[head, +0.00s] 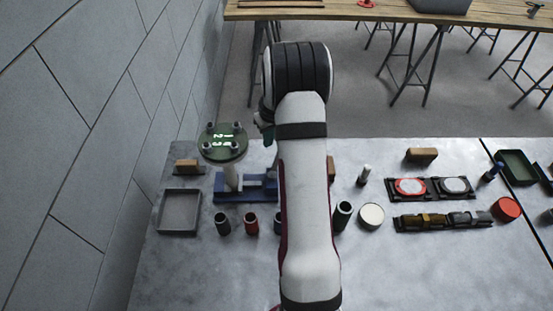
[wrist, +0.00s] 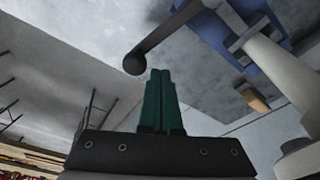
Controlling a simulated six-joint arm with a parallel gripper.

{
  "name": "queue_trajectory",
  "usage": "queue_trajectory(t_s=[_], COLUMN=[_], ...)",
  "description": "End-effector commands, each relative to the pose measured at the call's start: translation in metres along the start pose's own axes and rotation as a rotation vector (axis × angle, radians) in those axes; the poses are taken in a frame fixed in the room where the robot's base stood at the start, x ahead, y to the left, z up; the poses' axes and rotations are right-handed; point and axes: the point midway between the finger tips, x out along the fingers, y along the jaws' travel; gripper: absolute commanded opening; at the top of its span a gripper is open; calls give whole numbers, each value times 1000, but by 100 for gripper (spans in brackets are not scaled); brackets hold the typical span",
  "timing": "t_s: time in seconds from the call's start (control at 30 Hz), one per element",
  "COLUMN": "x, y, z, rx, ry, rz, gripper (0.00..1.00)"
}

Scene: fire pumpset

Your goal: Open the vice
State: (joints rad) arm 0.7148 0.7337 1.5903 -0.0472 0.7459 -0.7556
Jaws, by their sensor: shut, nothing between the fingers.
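The blue vice (head: 235,196) stands on the grey table left of my arm, and my arm hides its right part. A grey shaft topped by a round green flange (head: 222,143) rises upright at the vice. In the wrist view the blue vice (wrist: 250,12) is at the top right, with a dark handle bar (wrist: 168,34) ending in a black ball (wrist: 134,64). My gripper (wrist: 160,74) has green fingers pressed together, empty. The fingertips appear just below and right of the ball; whether they touch it I cannot tell. In the head view my arm mostly hides the gripper.
A grey tray (head: 180,194) lies left of the vice. Dark and red cylinders (head: 251,223) stand in front of it. Right of my arm are a white round part (head: 371,215), black holders (head: 434,200) and a row of metal blocks (head: 443,221). The front table area is clear.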

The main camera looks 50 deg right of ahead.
Motion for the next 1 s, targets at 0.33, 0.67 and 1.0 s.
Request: queue_trajectory(t_s=[0.33, 0.67, 1.0], x=[10, 12, 11], y=[0, 0, 3], z=[2, 3, 4], rx=[0, 0, 0], ry=[-1, -1, -1], rz=[0, 0, 0], gripper=[0, 0, 0])
